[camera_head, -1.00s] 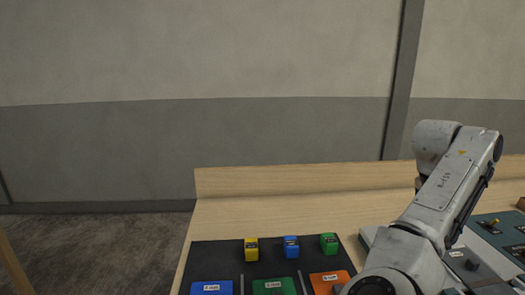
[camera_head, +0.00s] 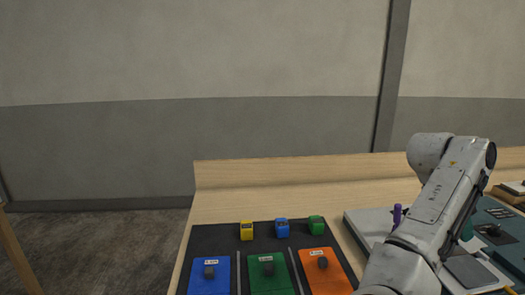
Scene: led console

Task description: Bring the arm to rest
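My arm (camera_head: 440,205) rises from the bottom right of the head view, bends at an elbow near the top and goes down behind itself. My gripper is hidden behind the arm or out of the picture, so its fingers do not show. The arm stands in front of the right part of the wooden table (camera_head: 235,207).
A black mat (camera_head: 210,238) on the table holds a yellow block (camera_head: 246,231), a blue block (camera_head: 282,228), a green block (camera_head: 316,225) and blue (camera_head: 209,275), green (camera_head: 268,273) and orange (camera_head: 323,269) panels with dark knobs. Grey and teal consoles (camera_head: 495,235) lie right.

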